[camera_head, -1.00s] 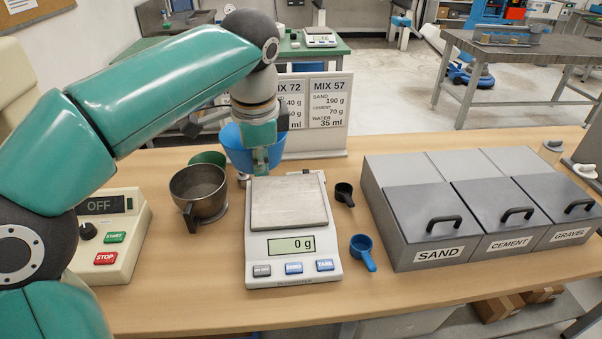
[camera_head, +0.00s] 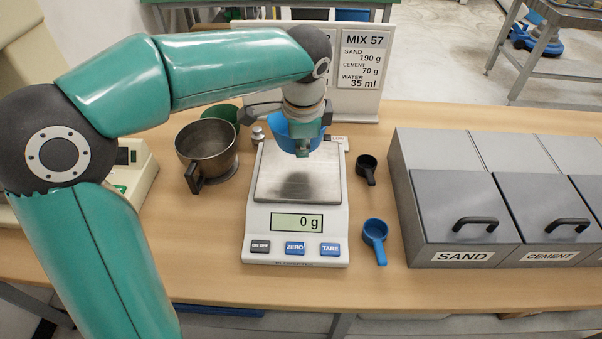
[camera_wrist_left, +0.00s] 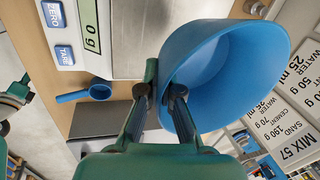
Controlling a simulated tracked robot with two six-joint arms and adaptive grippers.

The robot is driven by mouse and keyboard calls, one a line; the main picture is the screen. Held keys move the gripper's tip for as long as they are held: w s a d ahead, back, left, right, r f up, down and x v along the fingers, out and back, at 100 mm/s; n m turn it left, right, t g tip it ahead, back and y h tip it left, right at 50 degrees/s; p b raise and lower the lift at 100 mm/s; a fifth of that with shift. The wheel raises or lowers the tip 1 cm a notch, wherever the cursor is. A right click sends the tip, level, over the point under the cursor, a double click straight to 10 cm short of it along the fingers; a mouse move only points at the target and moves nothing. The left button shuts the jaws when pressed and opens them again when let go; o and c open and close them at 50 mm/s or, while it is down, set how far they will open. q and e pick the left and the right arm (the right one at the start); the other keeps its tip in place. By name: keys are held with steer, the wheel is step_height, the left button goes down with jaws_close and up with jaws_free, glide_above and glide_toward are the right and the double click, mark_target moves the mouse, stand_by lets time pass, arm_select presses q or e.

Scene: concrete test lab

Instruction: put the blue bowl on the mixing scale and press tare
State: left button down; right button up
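The blue bowl (camera_head: 278,128) hangs in my left gripper (camera_head: 303,149), over the back part of the scale's metal plate. In the left wrist view, the gripper's two fingers (camera_wrist_left: 165,84) are shut on the wall of the bowl (camera_wrist_left: 235,65) at its rim. A dark shadow lies on the plate below, and the bowl looks raised above it. The mixing scale (camera_head: 252,222) reads 0 g, with a blue TARE button (camera_head: 330,249) at its front right. The gripper partly hides the bowl in the head view. My right gripper is not in view.
A metal pot (camera_head: 207,150) stands left of the scale. A black scoop (camera_head: 367,168) and a blue scoop (camera_head: 375,238) lie to its right. Farther right are lidded bins (camera_head: 450,205). A mix sign (camera_head: 365,60) stands behind. The table's front strip is clear.

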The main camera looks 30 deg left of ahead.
mark_target(302, 181)
arm_select(q)
steer(key=x, duration=0.2)
steer(key=s+x, duration=0.1)
steer(key=x, duration=0.2)
steer(key=d+x, duration=0.1)
steer(key=x, duration=0.2)
steer(key=shift+s+d+f, duration=0.1)
steer(key=shift+s+f, duration=0.15)
steer(key=shift+s, duration=0.05)
steer(key=c, duration=1.8)
jaws_free()
steer(key=shift+c, duration=0.2)
steer(key=o, duration=0.5)
steer(key=shift+r, duration=0.15)
steer(key=v, duration=1.2)
steer(key=shift+s, duration=0.1)
